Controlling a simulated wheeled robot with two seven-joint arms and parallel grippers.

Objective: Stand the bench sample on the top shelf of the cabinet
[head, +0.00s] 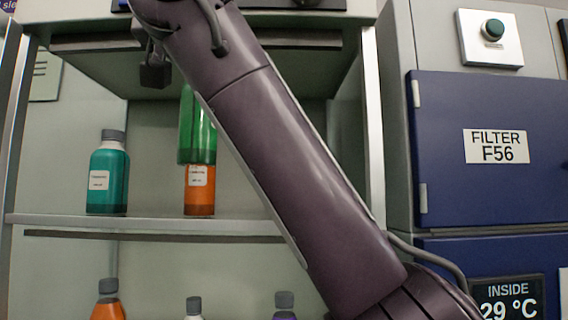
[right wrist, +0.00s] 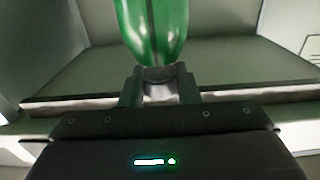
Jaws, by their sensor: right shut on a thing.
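The green bottle (head: 198,125), which I take for the bench sample, hangs base down in front of the cabinet in the head view. My right arm hides its top. In the right wrist view my right gripper (right wrist: 160,84) is shut on the bottle's neck, and the green body (right wrist: 152,28) reaches up the picture. The top shelf (head: 90,60) shows mostly from below, higher than the bottle's visible body; its upper face is largely out of sight. My left gripper is not in view.
A teal bottle (head: 108,178) and an orange bottle (head: 200,192) stand on the middle shelf (head: 150,222), the orange one partly behind the green bottle. Several capped bottles stand below. Metal cabinet posts (head: 372,130) flank the opening. A blue filter unit (head: 480,190) stands at right.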

